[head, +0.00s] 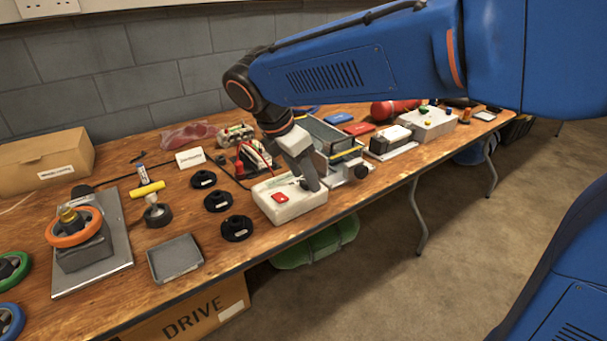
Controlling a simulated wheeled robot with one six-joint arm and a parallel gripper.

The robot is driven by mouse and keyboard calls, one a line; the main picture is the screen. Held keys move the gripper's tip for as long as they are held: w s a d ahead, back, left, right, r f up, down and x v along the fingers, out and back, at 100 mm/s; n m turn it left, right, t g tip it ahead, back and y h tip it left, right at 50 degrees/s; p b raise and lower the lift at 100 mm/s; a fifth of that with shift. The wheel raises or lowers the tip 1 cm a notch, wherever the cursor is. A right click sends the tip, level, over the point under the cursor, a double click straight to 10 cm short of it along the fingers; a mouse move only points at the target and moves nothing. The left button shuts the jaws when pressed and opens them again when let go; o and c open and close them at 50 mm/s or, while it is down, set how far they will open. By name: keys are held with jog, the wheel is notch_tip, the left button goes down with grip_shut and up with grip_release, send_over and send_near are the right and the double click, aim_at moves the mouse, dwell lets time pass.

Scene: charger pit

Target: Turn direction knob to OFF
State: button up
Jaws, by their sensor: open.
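My gripper (310,186) points down over the white control box (297,212) near the table's front edge. Its jaws are open. The box has a red part (280,197) on its top, left of my gripper. My gripper covers the right part of the box's top. I cannot make out a direction knob or its OFF mark there; a knob may be hidden behind the fingers. Whether the fingers touch the box, I cannot tell.
Several black round pieces (237,228) lie left of the box. A grey tray (175,258) and an orange handwheel (74,226) stand further left. A metal-framed unit (345,167) with a black knob (361,171) stands close on the right.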

jog(key=shift+f, duration=0.15)
jog(key=shift+c, duration=0.5)
jog(key=c, duration=0.9)
jog(key=shift+w+m, duration=0.1)
jog(key=shift+m, duration=0.3)
jog(key=m, duration=0.2)
jog(key=m+g+h, duration=0.1)
jog(key=shift+w+m+g, duration=0.15)
jog(key=shift+m+g, duration=0.15)
jog(key=shift+m, duration=0.1)
jog(key=shift+w+m+g, duration=0.15)
jog(key=shift+m+g, duration=0.55)
jog(key=shift+m, duration=1.3)
jog(key=o, duration=1)
